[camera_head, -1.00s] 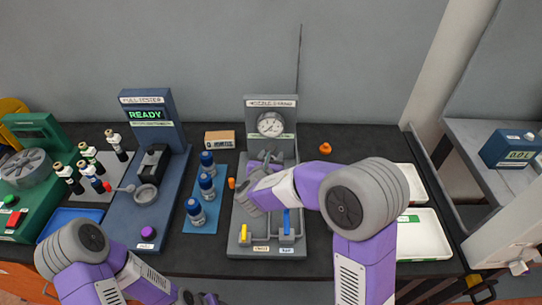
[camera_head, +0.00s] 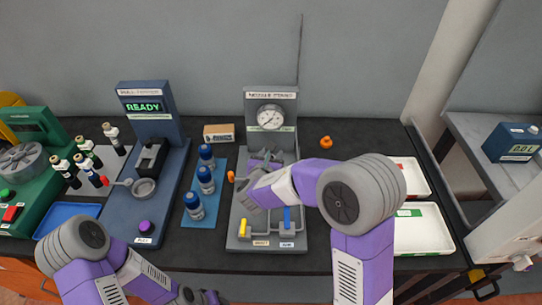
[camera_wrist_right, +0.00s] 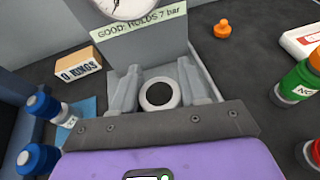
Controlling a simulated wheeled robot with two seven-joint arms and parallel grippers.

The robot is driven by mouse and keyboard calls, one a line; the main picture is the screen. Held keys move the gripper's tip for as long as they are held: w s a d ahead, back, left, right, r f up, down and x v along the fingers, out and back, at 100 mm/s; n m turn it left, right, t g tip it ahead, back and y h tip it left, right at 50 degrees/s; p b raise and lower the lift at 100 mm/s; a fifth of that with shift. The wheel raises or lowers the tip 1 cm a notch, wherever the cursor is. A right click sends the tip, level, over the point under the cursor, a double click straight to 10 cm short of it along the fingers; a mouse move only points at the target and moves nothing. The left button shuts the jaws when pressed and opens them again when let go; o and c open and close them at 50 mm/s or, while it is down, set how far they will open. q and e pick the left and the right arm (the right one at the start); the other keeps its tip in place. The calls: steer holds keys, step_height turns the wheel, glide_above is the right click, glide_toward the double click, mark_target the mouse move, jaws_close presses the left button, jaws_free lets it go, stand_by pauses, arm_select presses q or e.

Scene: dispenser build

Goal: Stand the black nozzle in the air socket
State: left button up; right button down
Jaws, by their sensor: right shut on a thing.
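The grey test stand (camera_head: 236,215) with a pressure gauge (camera_head: 270,117) stands mid-bench. A yellow lever (camera_head: 243,227) and a blue lever (camera_head: 287,218) are on its front, with small labels I cannot read clearly. My right gripper (camera_head: 264,164) is over the stand's back part. In the right wrist view its fingers (camera_wrist_right: 160,90) are on either side of a round part with a pale ring and dark centre (camera_wrist_right: 160,94), apparently the black nozzle seen end-on. Whether it touches the air socket is hidden. My left gripper (camera_head: 197,297) is partly cut off at the bottom edge; its jaws are unclear.
Several blue-capped bottles stand on a blue mat (camera_head: 213,216) left of the stand. A cardboard O-rings box (camera_head: 219,132) is behind them. An orange part (camera_head: 326,142) lies behind my right arm. White trays (camera_head: 430,232) are to the right.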

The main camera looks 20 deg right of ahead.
steer(key=shift+r+b, duration=0.1)
steer(key=shift+b, duration=0.2)
stand_by(0.9)
steer(key=shift+f+b, duration=0.55)
steer(key=shift+f, duration=0.05)
steer(key=c, duration=0.9)
jaws_free()
steer(key=shift+o, duration=0.2)
steer(key=shift+s+f, duration=0.1)
steer(key=shift+f, duration=0.05)
steer(key=p+v, duration=0.2)
steer(key=v, duration=0.9)
